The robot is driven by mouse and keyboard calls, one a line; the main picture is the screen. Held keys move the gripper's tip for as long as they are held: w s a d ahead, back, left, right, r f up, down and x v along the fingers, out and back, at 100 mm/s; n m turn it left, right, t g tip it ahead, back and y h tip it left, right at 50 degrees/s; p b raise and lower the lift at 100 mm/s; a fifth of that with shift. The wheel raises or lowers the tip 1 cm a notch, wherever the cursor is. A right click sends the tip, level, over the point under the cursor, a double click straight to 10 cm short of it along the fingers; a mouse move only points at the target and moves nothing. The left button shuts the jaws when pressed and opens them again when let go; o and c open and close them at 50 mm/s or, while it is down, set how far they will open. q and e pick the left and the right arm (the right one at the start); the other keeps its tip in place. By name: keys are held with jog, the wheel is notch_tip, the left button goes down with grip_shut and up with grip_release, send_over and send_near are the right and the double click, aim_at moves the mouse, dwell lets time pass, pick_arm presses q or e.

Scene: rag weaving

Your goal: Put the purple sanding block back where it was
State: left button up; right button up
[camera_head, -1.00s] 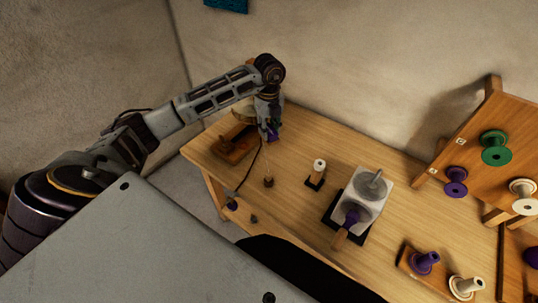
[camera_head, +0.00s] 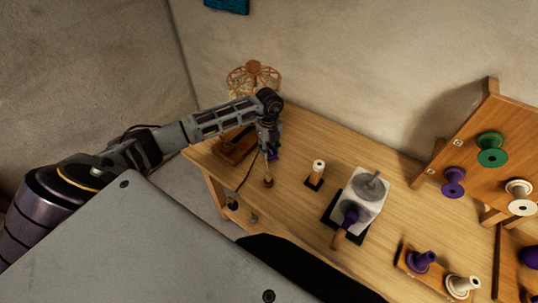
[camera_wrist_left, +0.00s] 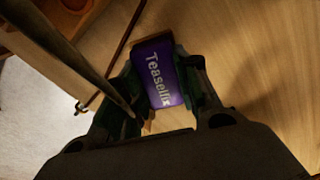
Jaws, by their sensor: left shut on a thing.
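The purple sanding block (camera_wrist_left: 162,75), lettered "Teaselfix", sits between the two fingers of my left gripper (camera_wrist_left: 165,100) in the left wrist view. My left gripper (camera_head: 269,151) is shut on it. In the head view only a small purple bit of the block (camera_head: 273,155) shows under the gripper, over the left part of the wooden table (camera_head: 295,213). I cannot tell whether the block touches the tabletop. My right gripper is not in view.
A wooden tray (camera_head: 236,146) and a winder with a round cage (camera_head: 253,75) are behind my left arm. Several spools sit on a slanted rack (camera_head: 470,150).

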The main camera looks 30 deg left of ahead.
aim_at(269, 149)
pick_arm(q)
jog(key=shift+f, duration=1.95)
jog(key=shift+f, duration=0.15)
jog(key=o, duration=1.1)
jog(key=shift+c, duration=0.2)
jog(key=shift+r, duration=0.4)
notch_tip(269, 149, up, 12)
jog(key=shift+f+b, duration=0.2)
jog(key=shift+b, duration=0.4)
